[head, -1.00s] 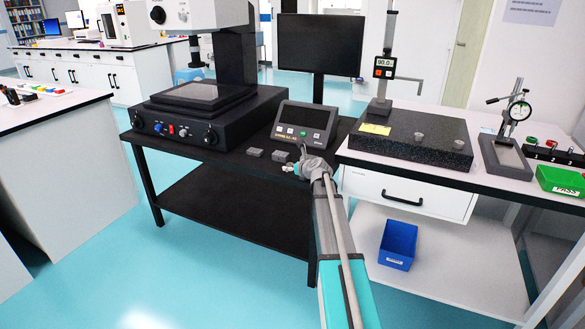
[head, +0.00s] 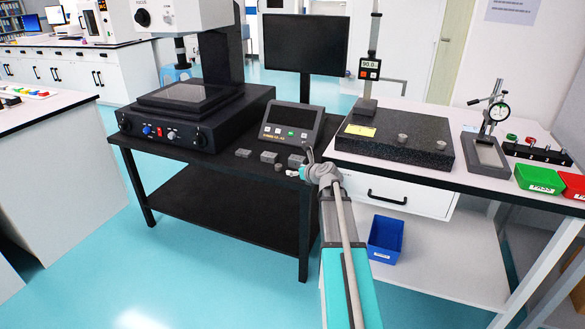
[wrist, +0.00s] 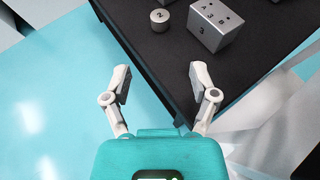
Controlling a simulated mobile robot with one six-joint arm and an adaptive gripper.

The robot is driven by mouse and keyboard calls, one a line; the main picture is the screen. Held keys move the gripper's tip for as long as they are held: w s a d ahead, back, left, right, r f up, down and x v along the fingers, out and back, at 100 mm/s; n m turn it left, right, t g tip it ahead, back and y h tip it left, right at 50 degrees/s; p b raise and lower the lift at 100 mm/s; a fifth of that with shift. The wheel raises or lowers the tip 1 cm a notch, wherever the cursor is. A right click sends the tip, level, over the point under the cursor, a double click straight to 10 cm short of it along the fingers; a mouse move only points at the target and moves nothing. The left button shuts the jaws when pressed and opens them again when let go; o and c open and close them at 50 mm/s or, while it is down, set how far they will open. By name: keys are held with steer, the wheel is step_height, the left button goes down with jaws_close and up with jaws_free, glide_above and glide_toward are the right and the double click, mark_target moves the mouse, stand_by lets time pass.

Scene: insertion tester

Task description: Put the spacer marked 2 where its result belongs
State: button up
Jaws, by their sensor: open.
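The spacer marked 2 (wrist: 160,19) is a small grey cylinder standing upright on the black table, near its edge, at the top of the wrist view. In the head view a small grey cylinder (head: 278,167) stands in front of the blocks; its mark is too small to read there. My gripper (wrist: 160,78) is open and empty, with its fingers apart and short of the spacer. In the head view my gripper (head: 293,173) is small and partly hidden by my arm. A green bin reads PASS (head: 540,191). A red bin (head: 575,196) beside it is cut off by the picture edge.
A display unit (head: 292,125) stands behind. A granite plate (head: 395,150) lies right. A blue bin (head: 386,240) sits below.

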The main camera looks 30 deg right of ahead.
steer(key=shift+s, duration=0.1)
stand_by(0.7)
steer(key=s+a+f+n+g+y, duration=0.1)
steer(key=s+a+f+n+g, duration=0.15)
steer(key=a+n, duration=0.4)
steer(key=s+a+f+n+g+y, duration=0.1)
steer(key=s+a+f+n+g, duration=0.15)
steer(key=a+n, duration=0.45)
steer(key=s+a+f+n+g+y, duration=0.1)
steer(key=s+a+f+n+g, duration=0.15)
steer(key=a+n, duration=0.4)
steer(key=s+a+f+n+g+h, duration=0.2)
steer(key=s+a+n+g, duration=0.1)
steer(key=s+a+n, duration=0.3)
steer(key=s+a+f+n+g+h, duration=0.2)
steer(key=s+a+n, duration=0.4)
steer(key=s+n, duration=0.3)
steer(key=shift+s+a+g, duration=0.25)
steer(key=shift+s+g, duration=0.2)
steer(key=shift+s, duration=0.15)
steer(key=shift+o, duration=0.5)
steer(key=c, duration=0.3)
steer(key=shift+c, duration=0.2)
